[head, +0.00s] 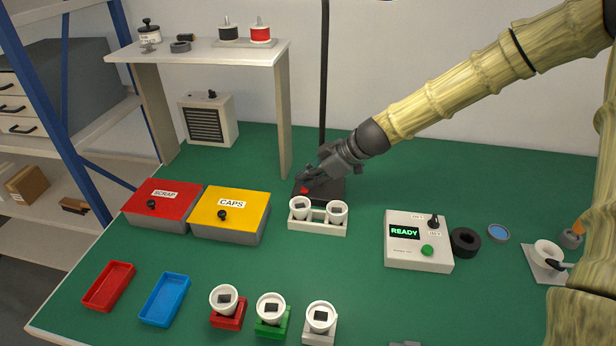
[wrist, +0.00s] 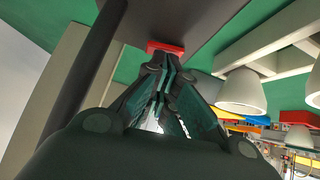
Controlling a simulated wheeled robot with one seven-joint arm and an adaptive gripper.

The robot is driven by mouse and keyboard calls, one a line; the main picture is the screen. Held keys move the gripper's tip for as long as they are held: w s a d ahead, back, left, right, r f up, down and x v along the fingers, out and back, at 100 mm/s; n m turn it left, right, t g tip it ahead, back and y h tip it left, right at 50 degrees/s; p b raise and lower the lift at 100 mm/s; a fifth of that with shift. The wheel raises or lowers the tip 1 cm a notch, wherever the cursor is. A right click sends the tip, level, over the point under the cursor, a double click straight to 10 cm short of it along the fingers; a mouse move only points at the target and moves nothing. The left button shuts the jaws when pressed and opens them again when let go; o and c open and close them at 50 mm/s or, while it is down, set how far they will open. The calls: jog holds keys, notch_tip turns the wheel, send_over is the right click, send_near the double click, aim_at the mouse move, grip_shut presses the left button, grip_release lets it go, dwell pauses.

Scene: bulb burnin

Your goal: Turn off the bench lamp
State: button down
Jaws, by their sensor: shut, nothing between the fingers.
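The bench lamp is a black pole (head: 324,75) rising from a dark flat base (head: 331,191) at the back middle of the green bench. Its lamp head is out of view, so I cannot tell whether it is lit. A small red switch (head: 304,190) sits on the base, and it also shows in the wrist view (wrist: 165,46). My gripper (head: 308,180) is shut and empty, its fingertips right at the red switch. In the wrist view the fingertips (wrist: 159,67) overlap the switch's edge; I cannot tell whether they touch it.
A white holder (head: 318,227) with two white bulbs stands just in front of the base. A yellow CAPS box (head: 232,215) and red SCRAP box (head: 160,203) lie left. A white READY tester (head: 418,255) is right. A shelf post (head: 284,125) stands left of the pole.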

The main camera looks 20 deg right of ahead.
aim_at(306, 191)
jog(key=shift+s+r, duration=0.1)
dwell(0.3)
jog(key=r+p, duration=0.1)
jog(key=r, duration=0.2)
jog(key=r+p, duration=0.1)
jog(key=shift+s+a+r+p, duration=0.25)
jog(key=shift+s+p, duration=0.05)
jog(key=shift+p, duration=0.05)
jog(key=b+v, duration=0.1)
jog(key=v, duration=0.8)
jog(key=shift+s+d, duration=0.25)
jog(key=shift+s, duration=0.25)
jog(key=shift+w+p, duration=0.15)
jog(key=shift+p, duration=1.1)
jog(key=shift+w+d+r+t+p, duration=0.15)
jog(key=shift+w+t+p, duration=0.2)
jog(key=shift+p, duration=0.7)
